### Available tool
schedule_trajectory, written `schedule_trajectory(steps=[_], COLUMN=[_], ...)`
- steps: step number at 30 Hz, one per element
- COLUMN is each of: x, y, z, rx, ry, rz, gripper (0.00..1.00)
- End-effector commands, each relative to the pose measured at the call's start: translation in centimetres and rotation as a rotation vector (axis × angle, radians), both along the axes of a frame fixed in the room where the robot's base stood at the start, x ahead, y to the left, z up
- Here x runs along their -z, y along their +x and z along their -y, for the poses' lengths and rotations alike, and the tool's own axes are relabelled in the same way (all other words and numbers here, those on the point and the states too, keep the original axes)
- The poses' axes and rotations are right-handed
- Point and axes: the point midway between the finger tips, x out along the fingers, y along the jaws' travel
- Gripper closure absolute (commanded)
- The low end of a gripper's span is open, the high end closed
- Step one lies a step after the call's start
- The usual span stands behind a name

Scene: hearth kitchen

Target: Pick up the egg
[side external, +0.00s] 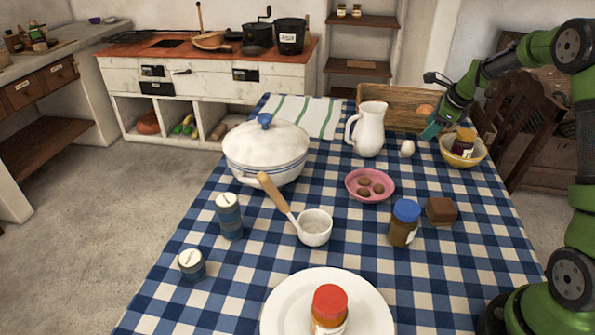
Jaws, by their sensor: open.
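A small white egg (407,148) sits on the blue-and-white checked tablecloth, between the white jug and the yellow bowl. My gripper (428,131) is above the table, a little to the right of the egg and higher in the picture. It is open, and nothing shows in it. Its fingers are small in this view, so the exact gap to the egg is hard to judge.
A white jug (369,130) stands left of the egg. A yellow bowl (476,158) with a dark jar (463,143) is to the right. A wooden crate (390,106) is behind. A pink bowl (352,190) and blue-lidded jar (404,222) stand nearer.

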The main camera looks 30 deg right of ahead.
Motion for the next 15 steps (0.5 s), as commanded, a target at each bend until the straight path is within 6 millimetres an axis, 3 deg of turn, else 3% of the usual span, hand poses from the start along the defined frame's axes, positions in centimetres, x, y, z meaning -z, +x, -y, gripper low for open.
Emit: schedule_trajectory(steps=[6,15], x=[4.0,6.1], y=[1.9,3.2], z=[0.1,0.0], rx=[-0.001,-0.001], ry=[0.002,0.000], rz=[-0.002,-0.001], gripper=[0.45,0.45])
